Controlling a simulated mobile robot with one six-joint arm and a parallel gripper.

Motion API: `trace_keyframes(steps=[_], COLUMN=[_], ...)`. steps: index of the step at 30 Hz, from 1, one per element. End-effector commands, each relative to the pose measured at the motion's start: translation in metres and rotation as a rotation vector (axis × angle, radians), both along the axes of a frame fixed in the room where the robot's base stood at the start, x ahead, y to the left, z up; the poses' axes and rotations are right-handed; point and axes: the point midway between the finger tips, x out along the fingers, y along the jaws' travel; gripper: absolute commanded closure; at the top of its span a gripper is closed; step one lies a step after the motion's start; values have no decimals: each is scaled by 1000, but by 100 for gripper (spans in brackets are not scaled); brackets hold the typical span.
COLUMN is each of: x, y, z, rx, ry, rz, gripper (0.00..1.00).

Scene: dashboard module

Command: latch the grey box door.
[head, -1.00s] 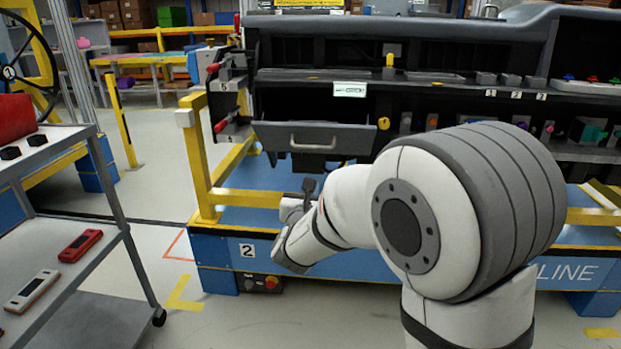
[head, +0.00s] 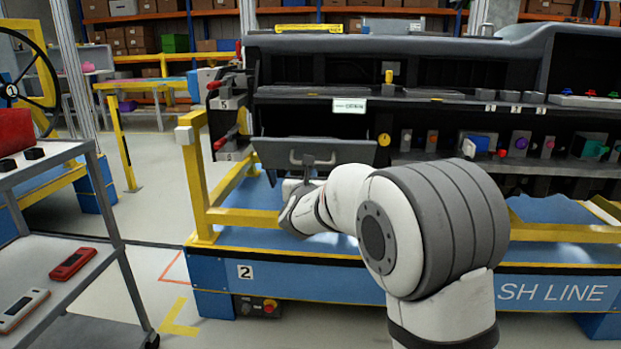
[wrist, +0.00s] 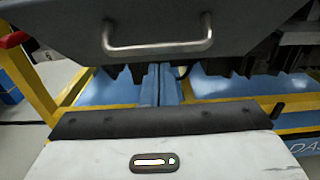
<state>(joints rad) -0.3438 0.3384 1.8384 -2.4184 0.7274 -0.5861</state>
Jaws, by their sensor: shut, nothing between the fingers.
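The grey box door (head: 350,151) is a dark grey panel with a metal bar handle (head: 296,157), low on the left of the dashboard module. It tilts outward, with a dark gap above its top edge. In the wrist view the door (wrist: 70,28) fills the top, with its handle (wrist: 157,46) across the middle. My gripper (head: 307,163) is shut and empty, pointing up just in front of the door at the handle. I cannot tell whether the fingertips touch the door. The latch is not visible.
A yellow rail frame (head: 196,185) stands left of the door on the blue base (head: 330,258). Red-tipped clamps (head: 220,142) stick out at the module's left end. Knobs and switches (head: 385,139) line the module to the right. A grey cart (head: 95,265) stands at left.

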Motion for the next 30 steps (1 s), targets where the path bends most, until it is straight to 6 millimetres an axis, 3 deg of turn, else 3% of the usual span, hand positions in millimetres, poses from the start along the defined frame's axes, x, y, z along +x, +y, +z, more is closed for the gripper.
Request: trace_keyframes(steps=[30], x=[2], y=[6], z=[17], rx=[8], ry=[61], rz=[9], gripper=[100])
